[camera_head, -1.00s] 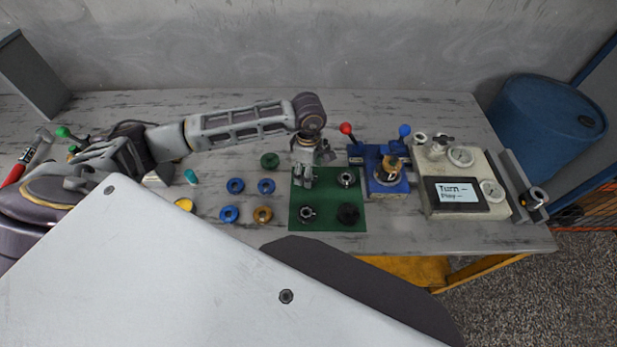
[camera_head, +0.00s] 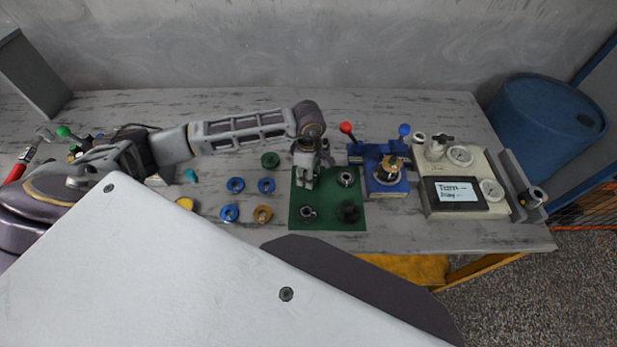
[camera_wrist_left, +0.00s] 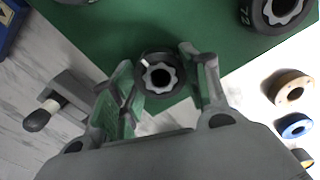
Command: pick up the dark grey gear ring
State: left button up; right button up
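A dark grey gear ring (camera_wrist_left: 147,83) with a lighter toothed centre lies on the green mat (camera_head: 328,220). My left gripper (camera_head: 306,183) is over the mat's upper left part, pointing down, and hides this ring in the head view. In the left wrist view the two fingers (camera_wrist_left: 158,68) stand apart on either side of the ring. A gap shows at the right finger; whether the left finger touches cannot be told. Other rings on the mat are at the upper right (camera_head: 346,179), lower left (camera_head: 307,213) and lower right (camera_head: 348,212). My right gripper is not in view.
Left of the mat lie blue rings (camera_head: 229,213), an orange ring (camera_head: 263,214) and a green ring (camera_head: 270,160). Right of it stand a blue fixture (camera_head: 388,188) with red and blue knobs and a pale panel (camera_head: 471,208) with a screen.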

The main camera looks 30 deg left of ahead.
pick_arm(q)
jog(key=c, duration=0.6)
jog(key=shift+r, duration=0.1)
jog(key=shift+c, duration=0.2)
jog(key=shift+w+r, duration=0.1)
jog(key=shift+r, duration=0.65)
notch_tip(320, 180, up, 8)
jog(key=shift+r+b, duration=0.25)
jog(key=shift+b, duration=0.15)
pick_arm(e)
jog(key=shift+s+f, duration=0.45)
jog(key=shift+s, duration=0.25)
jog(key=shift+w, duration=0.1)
